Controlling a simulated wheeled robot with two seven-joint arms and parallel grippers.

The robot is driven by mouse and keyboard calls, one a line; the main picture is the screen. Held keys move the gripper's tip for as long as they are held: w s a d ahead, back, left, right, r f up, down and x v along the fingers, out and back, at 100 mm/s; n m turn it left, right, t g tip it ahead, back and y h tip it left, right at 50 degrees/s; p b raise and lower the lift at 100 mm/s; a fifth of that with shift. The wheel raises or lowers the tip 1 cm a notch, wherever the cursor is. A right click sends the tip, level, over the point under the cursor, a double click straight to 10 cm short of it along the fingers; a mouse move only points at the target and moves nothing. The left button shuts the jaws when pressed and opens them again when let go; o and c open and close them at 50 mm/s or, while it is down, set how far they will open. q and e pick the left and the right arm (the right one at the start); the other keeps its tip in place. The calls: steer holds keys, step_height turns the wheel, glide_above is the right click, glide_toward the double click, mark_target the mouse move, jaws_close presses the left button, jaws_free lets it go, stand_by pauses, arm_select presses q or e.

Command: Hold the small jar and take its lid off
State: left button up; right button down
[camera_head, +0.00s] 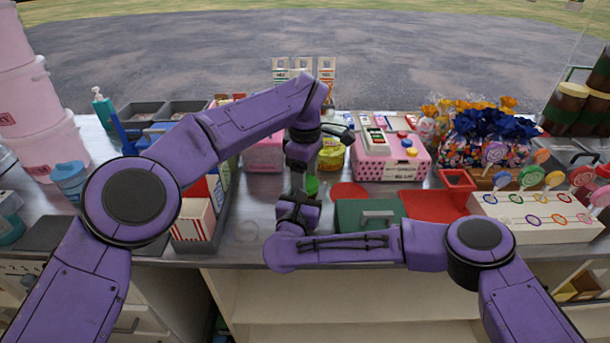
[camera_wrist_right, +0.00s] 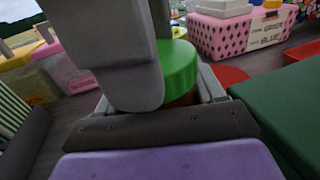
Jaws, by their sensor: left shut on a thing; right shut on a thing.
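The small jar shows in the right wrist view as a thin brown strip of body (camera_wrist_right: 186,98) under a round green lid (camera_wrist_right: 180,66). In the head view only a bit of green lid (camera_head: 312,186) shows between my two arms. My right gripper (camera_head: 302,196) is low and shut around the jar's body, with its grey fingers on both sides in the wrist view. My left gripper (camera_head: 303,168) comes down from above and is shut on the green lid. Its grey fingers (camera_wrist_right: 130,65) hide much of the lid and jar. The lid sits directly over the body.
A pink box (camera_head: 392,160) and a yellow tub (camera_head: 331,154) stand behind. A striped popcorn box (camera_head: 193,219) is left. A lollipop stand (camera_head: 540,218) is far right.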

arm_select(q)
steer(key=n, duration=0.3)
arm_select(e)
steer(key=shift+a, duration=0.1)
arm_select(q)
steer(key=n, duration=1.8)
steer(key=shift+r, duration=0.1)
steer(key=n, duration=1.5)
